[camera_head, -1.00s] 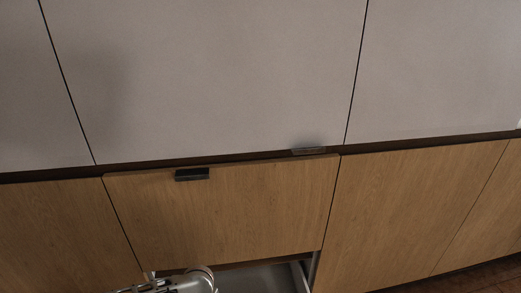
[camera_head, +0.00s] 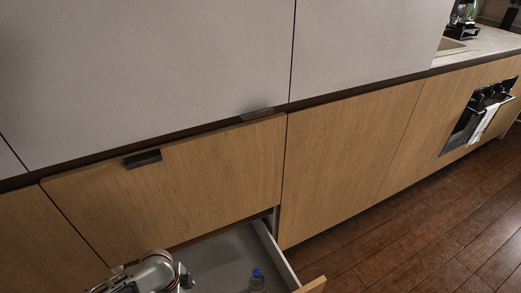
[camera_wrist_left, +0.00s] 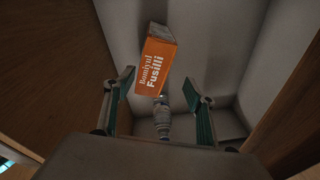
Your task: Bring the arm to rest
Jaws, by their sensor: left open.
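My left arm (camera_head: 150,275) enters at the bottom left of the head view, at the open drawer; its fingers are not clear there. In the left wrist view my left gripper (camera_wrist_left: 158,84) is open, its two fingers spread apart with nothing gripped. An orange Fusilli box (camera_wrist_left: 156,63) lies beyond the fingertips inside the drawer. A bottle (camera_wrist_left: 162,118) shows between the fingers, further off, apart from them as far as I can tell. In the head view a bottle with a blue cap (camera_head: 256,281) stands in the drawer. My right gripper is not in view.
The open drawer (camera_head: 277,252) sticks out below a closed wooden front (camera_head: 190,178) with a dark handle (camera_head: 143,159). Grey upper fronts (camera_head: 150,60) lie above. An oven (camera_head: 470,122) with a towel is at the right. The wooden floor (camera_head: 410,235) is free.

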